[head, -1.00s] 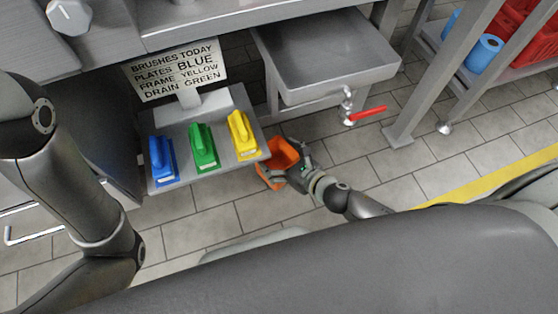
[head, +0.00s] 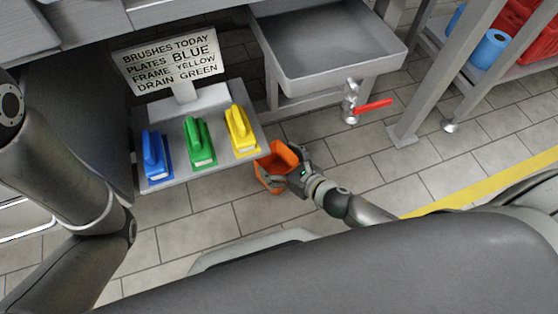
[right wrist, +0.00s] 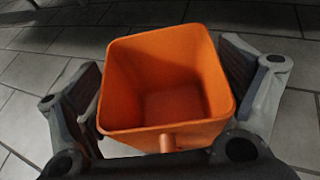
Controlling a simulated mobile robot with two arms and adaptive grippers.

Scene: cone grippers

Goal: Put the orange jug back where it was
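The orange jug (head: 276,157) is an open, square-mouthed container, seen in the head view just right of the brush shelf's corner. My right gripper (head: 294,175) is at its right side. I cannot tell exactly how high the jug is above the floor. My left arm shows at the left of the head view, but its gripper is out of view.
A shelf (head: 218,163) holds a blue brush (head: 156,158), a green brush (head: 199,142) and a yellow brush (head: 241,130), with a sign (head: 170,64) behind. A steel sink (head: 330,50) with a red-handled valve (head: 372,105) stands behind the jug. Tiled floor (head: 340,145) is clear rightward.

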